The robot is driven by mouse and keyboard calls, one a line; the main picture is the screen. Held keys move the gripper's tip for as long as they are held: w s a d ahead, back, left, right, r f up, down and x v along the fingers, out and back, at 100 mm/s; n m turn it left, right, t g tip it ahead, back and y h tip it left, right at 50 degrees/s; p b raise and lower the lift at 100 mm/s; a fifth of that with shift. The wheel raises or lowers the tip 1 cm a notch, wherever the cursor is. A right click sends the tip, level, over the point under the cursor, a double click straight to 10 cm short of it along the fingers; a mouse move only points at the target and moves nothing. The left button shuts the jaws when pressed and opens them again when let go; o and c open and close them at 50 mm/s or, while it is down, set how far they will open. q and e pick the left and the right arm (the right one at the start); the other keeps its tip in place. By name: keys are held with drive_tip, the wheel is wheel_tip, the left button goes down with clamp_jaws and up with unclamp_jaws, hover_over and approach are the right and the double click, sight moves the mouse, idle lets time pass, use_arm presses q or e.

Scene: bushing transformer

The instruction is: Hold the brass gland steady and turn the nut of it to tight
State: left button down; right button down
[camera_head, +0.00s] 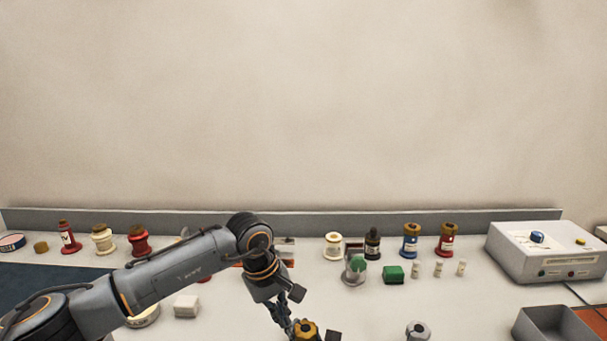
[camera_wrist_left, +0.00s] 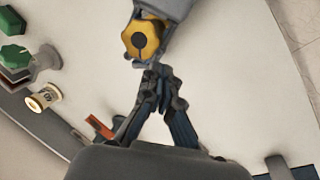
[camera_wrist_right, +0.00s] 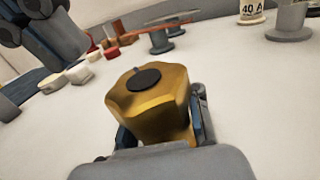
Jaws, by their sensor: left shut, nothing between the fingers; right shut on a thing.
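The brass gland (camera_head: 306,329) shows at the bottom of the head view, a gold faceted nut with a dark round centre on top. In the right wrist view the brass gland (camera_wrist_right: 150,102) stands between the fingers of my right gripper (camera_wrist_right: 160,132), which is shut on it. In the left wrist view the gland (camera_wrist_left: 141,40) lies just past the fingertips of my left gripper (camera_wrist_left: 156,76). My left gripper is shut with nothing between its fingers, beside the nut; whether it touches it I cannot tell. The gland's lower part is hidden by my right gripper.
Along the back stand a cream spool (camera_head: 333,246), a dark bottle (camera_head: 372,244), and blue (camera_head: 410,241) and red (camera_head: 446,241) bushings. A grey hexagonal part (camera_head: 418,330) is at the front. A white instrument box (camera_head: 545,250) and grey tray (camera_head: 548,325) are right.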

sight(306, 332)
use_arm(q)
drive_tip(key=v, duration=0.3)
drive_tip(key=shift+w+d+r, duration=0.15)
drive_tip(key=shift+w+d, duration=0.05)
drive_tip(key=shift+d, duration=0.05)
wheel_tip(306, 332, down, 6)
drive_tip(key=s+d, duration=0.2)
drive_tip(key=s, duration=0.1)
idle(0.6)
drive_tip(key=shift+w+d, duration=0.2)
idle(0.4)
drive_tip(key=shift+w+a, duration=0.55)
drive_tip(key=shift+w, duration=0.1)
drive_tip(key=shift+w, duration=0.1)
